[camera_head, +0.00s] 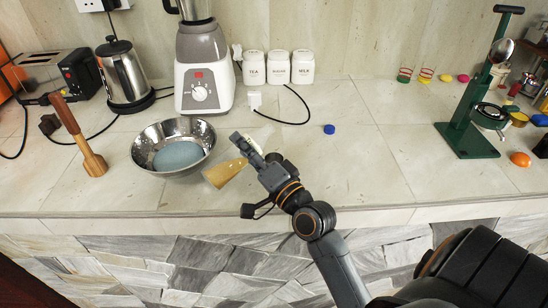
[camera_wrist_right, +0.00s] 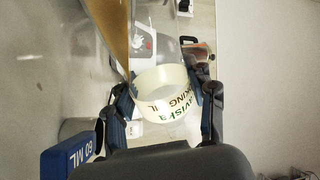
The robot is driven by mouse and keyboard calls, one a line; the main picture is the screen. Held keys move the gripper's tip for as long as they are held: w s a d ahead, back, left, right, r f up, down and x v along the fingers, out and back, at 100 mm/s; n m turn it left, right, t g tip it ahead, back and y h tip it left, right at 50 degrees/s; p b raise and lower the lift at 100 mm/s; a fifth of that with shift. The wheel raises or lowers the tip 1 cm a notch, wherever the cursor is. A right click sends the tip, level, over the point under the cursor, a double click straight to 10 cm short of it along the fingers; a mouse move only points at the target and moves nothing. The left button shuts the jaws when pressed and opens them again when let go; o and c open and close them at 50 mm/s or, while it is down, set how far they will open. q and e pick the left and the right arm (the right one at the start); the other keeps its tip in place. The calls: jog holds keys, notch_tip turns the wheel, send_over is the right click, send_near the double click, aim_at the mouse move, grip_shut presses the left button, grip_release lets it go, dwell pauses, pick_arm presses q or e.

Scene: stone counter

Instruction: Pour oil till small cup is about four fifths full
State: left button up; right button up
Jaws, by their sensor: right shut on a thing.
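My right gripper (camera_head: 247,150) is shut on a clear oil bottle (camera_head: 224,172) and holds it strongly tilted above the front of the counter, right of the metal bowl. In the right wrist view, the fingers (camera_wrist_right: 165,100) grip the bottle at its pale label band (camera_wrist_right: 165,92), which has dark lettering. Golden oil (camera_wrist_right: 118,30) lies toward the upper left there. My left gripper is not in view.
A metal bowl (camera_head: 205,133) with grey-blue contents stands just left of the bottle. A blender (camera_head: 204,75), kettle (camera_head: 127,72) and white canisters (camera_head: 278,68) line the back. A blue cap (camera_head: 329,129) lies on clear counter. A green stand (camera_head: 470,135) is at right.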

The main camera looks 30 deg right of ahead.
jog(key=shift+f+m+b, duration=0.3)
jog(key=shift+m+b, duration=0.1)
jog(key=shift+m, duration=0.1)
dwell(0.8)
jog(key=shift+a+r+m+h+p, duration=0.1)
jog(key=shift+r+m+h+p, duration=0.15)
jog(key=shift+m+p, duration=0.7)
dwell(1.6)
jog(key=shift+r+m+h+p, duration=0.25)
jog(key=shift+r+m+p, duration=0.3)
jog(key=shift+m+p, duration=0.55)
dwell(1.4)
jog(key=shift+f+m, duration=0.1)
jog(key=shift+m, duration=0.35)
dwell(1.2)
